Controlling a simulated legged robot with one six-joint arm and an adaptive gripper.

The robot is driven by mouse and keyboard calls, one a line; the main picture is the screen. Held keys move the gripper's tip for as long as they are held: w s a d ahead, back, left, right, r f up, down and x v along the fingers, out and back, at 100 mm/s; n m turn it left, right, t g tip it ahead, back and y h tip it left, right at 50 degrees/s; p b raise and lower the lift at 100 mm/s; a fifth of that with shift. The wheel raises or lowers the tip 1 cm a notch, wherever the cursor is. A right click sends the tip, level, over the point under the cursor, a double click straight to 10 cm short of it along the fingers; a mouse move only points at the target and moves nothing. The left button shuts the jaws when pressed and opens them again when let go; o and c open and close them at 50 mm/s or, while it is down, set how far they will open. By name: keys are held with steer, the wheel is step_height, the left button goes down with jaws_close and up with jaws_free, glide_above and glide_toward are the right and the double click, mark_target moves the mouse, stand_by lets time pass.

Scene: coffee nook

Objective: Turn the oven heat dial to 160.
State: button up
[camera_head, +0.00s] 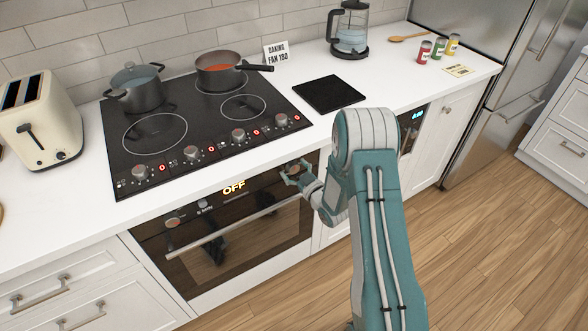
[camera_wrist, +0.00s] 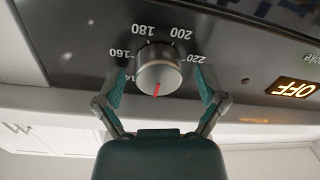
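The oven heat dial (camera_wrist: 159,70) is a round silver knob in the wrist view, which shows the panel upside down. Its red mark points to the bottom of the picture, away from the visible 160, 180, 200 and 220 labels; 160 is at its left. My gripper (camera_wrist: 160,82) is open, one finger on each side of the dial, with a small gap showing on both sides. In the head view my gripper (camera_head: 294,174) is at the right end of the oven front (camera_head: 254,222). The oven display (camera_head: 234,187) reads OFF.
A second oven knob (camera_head: 173,222) is at the panel's left. The oven handle (camera_head: 225,233) runs below the panel. The cooktop (camera_head: 190,168) with two pots is above.

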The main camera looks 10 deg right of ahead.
steer(key=c, duration=0.9)
steer(key=shift+o, duration=0.3)
steer(key=shift+d, duration=0.1)
steer(key=shift+m, duration=0.3)
steer(key=m, duration=1)
steer(key=shift+d+f, duration=0.1)
steer(key=m, duration=0.4)
steer(key=shift+f+m+t, duration=0.1)
steer(key=shift+m+t, duration=0.3)
steer(key=m+h, duration=0.1)
steer(key=m, duration=0.4)
steer(key=shift+f, duration=0.1)
steer(key=shift+d, duration=0.1)
